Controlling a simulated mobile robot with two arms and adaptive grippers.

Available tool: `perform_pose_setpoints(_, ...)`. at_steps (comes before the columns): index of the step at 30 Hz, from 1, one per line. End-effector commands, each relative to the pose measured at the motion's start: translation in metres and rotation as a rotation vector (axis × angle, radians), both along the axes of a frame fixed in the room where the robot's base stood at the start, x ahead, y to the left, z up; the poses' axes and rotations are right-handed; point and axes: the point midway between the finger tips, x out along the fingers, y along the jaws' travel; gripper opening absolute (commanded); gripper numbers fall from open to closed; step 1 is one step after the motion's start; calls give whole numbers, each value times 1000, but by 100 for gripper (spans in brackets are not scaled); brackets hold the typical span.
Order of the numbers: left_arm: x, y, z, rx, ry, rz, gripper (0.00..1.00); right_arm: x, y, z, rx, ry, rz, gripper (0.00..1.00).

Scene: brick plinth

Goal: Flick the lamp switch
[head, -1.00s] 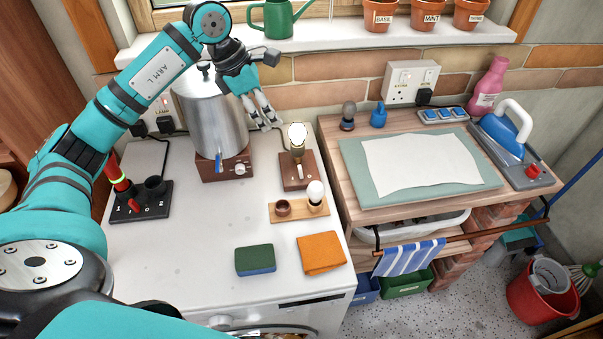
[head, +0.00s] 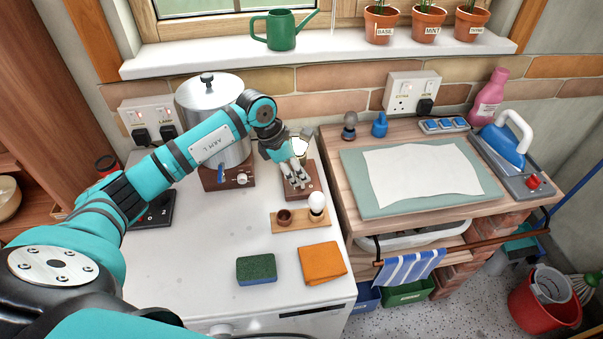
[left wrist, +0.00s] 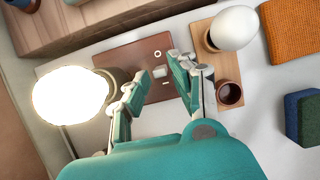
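The lamp has a brown base (head: 312,189) and a glowing bulb (head: 301,145). In the left wrist view the lit bulb (left wrist: 70,95) is at the left and the brown base (left wrist: 128,50) is at the top middle. A small pale switch (left wrist: 159,72) sits on the base between two marks. My left gripper (head: 296,176) is over the base. In the left wrist view its fingertips (left wrist: 159,75) are apart, one on each side of the switch, with nothing held. Contact cannot be told. My right gripper is not in view.
A steel urn (head: 208,95) stands behind my left arm. A wooden holder (head: 297,225) with a white bulb (head: 317,201) is in front of the lamp. A sponge (head: 256,269) and an orange cloth (head: 322,263) lie nearer. Wall sockets (head: 150,115) with plugs are behind.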

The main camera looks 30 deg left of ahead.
Motion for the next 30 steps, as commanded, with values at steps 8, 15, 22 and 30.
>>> perform_pose_setpoints(8,6,-8,-23,0,0,0,25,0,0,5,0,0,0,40)
perform_pose_setpoints(15,6,-8,-25,0,0,0,25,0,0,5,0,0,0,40)
perform_pose_setpoints(22,6,-8,-24,1,-1,0,0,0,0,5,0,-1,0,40)
perform_pose_setpoints(30,8,-10,-23,19,14,-1,0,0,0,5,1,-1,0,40)
